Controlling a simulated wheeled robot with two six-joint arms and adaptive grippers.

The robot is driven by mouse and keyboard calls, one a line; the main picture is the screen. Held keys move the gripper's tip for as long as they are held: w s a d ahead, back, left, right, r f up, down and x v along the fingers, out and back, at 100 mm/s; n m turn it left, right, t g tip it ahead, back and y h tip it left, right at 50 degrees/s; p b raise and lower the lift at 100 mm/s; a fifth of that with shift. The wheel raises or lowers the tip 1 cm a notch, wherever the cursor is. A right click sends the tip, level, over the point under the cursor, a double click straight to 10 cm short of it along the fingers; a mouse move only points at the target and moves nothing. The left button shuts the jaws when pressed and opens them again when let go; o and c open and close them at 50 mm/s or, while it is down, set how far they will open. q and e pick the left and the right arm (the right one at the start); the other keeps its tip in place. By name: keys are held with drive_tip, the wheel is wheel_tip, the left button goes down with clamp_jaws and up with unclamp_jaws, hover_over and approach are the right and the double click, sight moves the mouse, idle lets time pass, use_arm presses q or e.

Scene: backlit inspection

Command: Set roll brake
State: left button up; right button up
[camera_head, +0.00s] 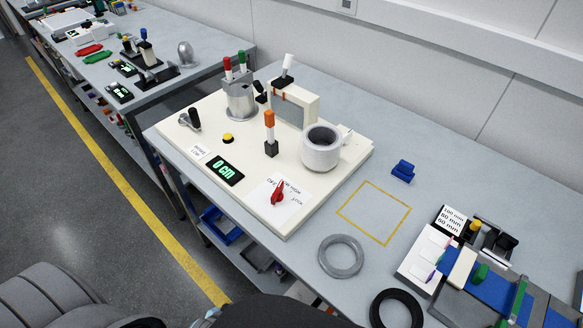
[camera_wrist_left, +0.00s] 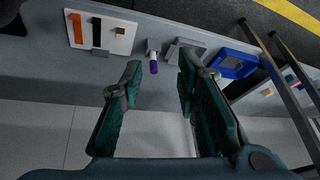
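In the head view a cream base board (camera_head: 245,208) on the grey table carries a roll device. A white-grey roll (camera_head: 321,150) stands on its right part. An upright lever with an orange top (camera_head: 269,118) stands mid-board, and a white-topped lever (camera_head: 288,66) stands at the back. A black-knobbed lever (camera_head: 193,117) is at the left end. A red knob (camera_head: 278,193) sits on a printed label, beside a display reading 0 cm (camera_head: 224,170). My left gripper (camera_wrist_left: 160,66) is open and empty; my right gripper is in neither view.
A grey ring (camera_head: 341,257), a black ring (camera_head: 396,307), a blue block (camera_head: 403,171) and a yellow square outline (camera_head: 346,217) are right of the board.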

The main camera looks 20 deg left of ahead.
use_arm(q)
drive_tip(key=w+d+r+t+p, duration=0.15)
drive_tip(key=w+r, duration=0.25)
drive_tip(key=r, duration=0.7)
drive_tip(key=w+r+t+p, duration=0.2)
drive_tip(key=w+r+p, duration=0.15)
drive_tip(key=r, duration=0.75)
drive_tip(key=t, duration=0.5)
approach(279, 186)
drive_tip(key=shift+h, duration=0.3)
drive_tip(key=b+x, duration=0.1)
drive_tip(key=x, duration=0.9)
drive_tip(key=shift+w+a+f, duration=0.1)
drive_tip(key=shift+w+a, duration=0.1)
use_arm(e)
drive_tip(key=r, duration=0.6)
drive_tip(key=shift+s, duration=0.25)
use_arm(q)
clamp_jaws()
